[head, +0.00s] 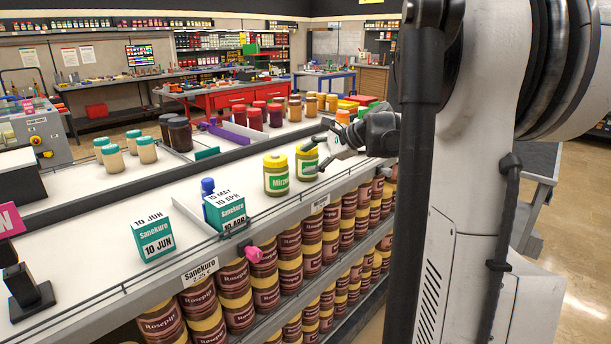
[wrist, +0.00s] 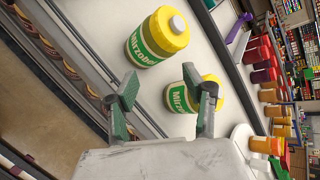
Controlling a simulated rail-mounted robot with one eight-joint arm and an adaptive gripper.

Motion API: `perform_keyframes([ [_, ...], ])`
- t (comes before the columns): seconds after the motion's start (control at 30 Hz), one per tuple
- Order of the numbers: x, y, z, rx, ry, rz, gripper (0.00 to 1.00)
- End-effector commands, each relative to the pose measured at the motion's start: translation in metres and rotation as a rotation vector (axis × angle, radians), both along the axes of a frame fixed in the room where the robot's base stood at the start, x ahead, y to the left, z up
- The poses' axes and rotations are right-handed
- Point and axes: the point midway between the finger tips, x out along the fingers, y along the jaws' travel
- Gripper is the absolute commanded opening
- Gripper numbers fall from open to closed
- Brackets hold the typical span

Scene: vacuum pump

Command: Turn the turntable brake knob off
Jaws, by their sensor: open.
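My gripper (head: 317,156) is over the white counter at the middle of the head view, pointing left. In the wrist view its two fingers (wrist: 168,92) are spread apart with nothing between the tips. A green-and-yellow jar (head: 306,162) stands close by the fingers; in the wrist view it is partly behind the right finger (wrist: 206,96). A second such jar (head: 276,174) stands just left of it. A knob with red and yellow (head: 36,141) is on the grey control box at the far left. I cannot tell whether it is the turntable brake knob; no turntable is clearly visible.
A pink knob-like piece (head: 253,254) sits below the edge. Stacked brown jars (head: 233,280) fill the shelves underneath.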

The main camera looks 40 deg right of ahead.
Motion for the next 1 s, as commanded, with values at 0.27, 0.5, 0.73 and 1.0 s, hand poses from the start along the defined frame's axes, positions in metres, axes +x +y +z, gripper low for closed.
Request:
perform_keyframes([
  [0.27,-0.008,-0.158,-0.049,0.331,-0.087,-0.218,0.46],
  [0.5,-0.055,-0.287,-0.098,0.602,-0.195,-0.359,0.46],
  [0.73,-0.114,-0.373,-0.138,0.795,-0.29,-0.432,0.46],
  [1.0,-0.14,-0.403,-0.154,0.874,-0.332,-0.451,0.46],
])
